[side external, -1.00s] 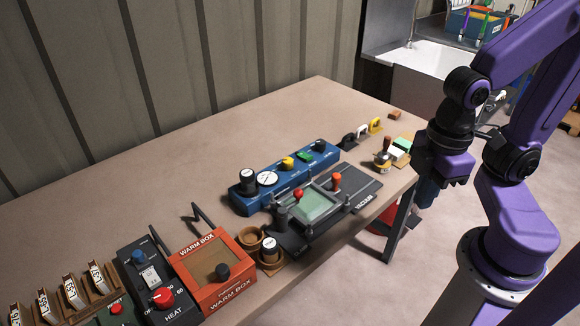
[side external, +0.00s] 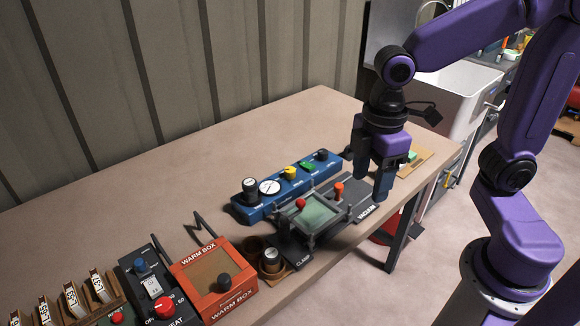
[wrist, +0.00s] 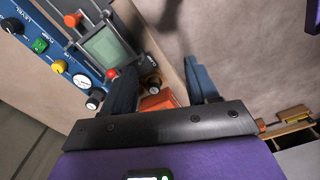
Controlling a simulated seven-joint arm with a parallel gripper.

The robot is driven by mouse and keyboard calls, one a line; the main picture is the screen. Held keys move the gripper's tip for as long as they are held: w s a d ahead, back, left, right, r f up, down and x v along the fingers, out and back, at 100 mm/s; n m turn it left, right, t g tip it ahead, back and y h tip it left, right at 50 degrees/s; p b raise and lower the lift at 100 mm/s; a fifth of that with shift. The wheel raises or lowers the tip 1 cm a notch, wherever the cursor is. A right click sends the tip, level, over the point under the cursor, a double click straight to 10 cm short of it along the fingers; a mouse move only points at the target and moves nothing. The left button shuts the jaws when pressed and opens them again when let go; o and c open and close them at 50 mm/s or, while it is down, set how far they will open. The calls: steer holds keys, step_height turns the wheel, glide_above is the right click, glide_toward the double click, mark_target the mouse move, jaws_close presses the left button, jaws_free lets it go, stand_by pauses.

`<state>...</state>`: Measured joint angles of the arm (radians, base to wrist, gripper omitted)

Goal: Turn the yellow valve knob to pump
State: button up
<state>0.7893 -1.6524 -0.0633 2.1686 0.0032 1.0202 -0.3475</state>
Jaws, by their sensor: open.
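The yellow valve knob (side external: 290,172) sits on top of the long blue panel (side external: 240,213), between a round white gauge (side external: 269,187) and a green switch (side external: 308,165). The knob also shows in the wrist view (wrist: 57,67), at the left. Its pointer direction is too small to read. My gripper (side external: 374,192) hangs fingers down to the right of the panel, above the vacuum fixture's right end and apart from the knob. In the wrist view the two blue fingers (wrist: 163,90) are spread, with nothing held between them.
The vacuum fixture (side external: 362,210), with a red knob (side external: 300,203) and an orange-red handle (side external: 339,190), lies in front of the panel. The orange warm box (side external: 205,262) and heat unit (side external: 160,300) stand front left. The table's back left is clear.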

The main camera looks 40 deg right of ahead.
steer(key=w+r+n, duration=0.1)
steer(key=w+n, duration=0.1)
steer(key=w, duration=1.3)
steer(key=n, duration=0.2)
glide_toward(290, 169)
step_height(290, 169, down, 9)
steer(key=shift+a, duration=0.15)
steer(key=c, duration=1)
steer(key=shift+c, duration=0.2)
